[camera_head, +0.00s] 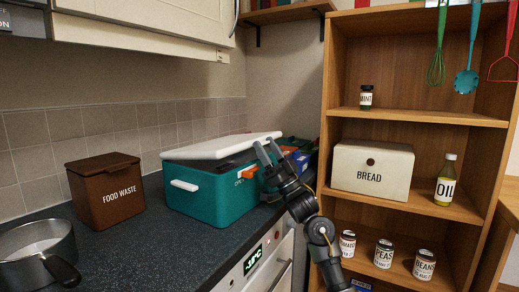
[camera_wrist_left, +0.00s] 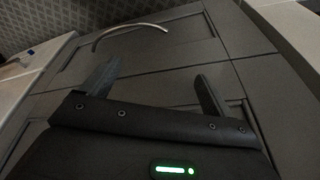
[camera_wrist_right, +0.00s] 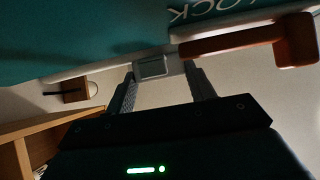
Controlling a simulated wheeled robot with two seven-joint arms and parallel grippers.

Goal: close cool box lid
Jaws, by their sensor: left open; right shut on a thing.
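The cool box (camera_head: 212,200) is teal with a white side handle and stands on the dark worktop. Its white lid (camera_head: 215,149) is tilted, with a dark gap under its right part. My right gripper (camera_head: 269,151) is at the lid's right front edge. In the right wrist view its fingers (camera_wrist_right: 162,76) are on either side of a small grey tab (camera_wrist_right: 152,67) at the edge of the box or lid, and shut on it. My left gripper (camera_wrist_left: 157,85) is open and empty, seen only in the left wrist view, in front of grey cabinet fronts.
A brown food waste bin (camera_head: 105,192) stands left of the box, and a pot (camera_head: 40,252) is at the near left. A wooden shelf unit (camera_head: 410,114) with a bread bin (camera_head: 370,182), oil bottle (camera_head: 446,182) and tins is on the right. Worktop in front of the box is clear.

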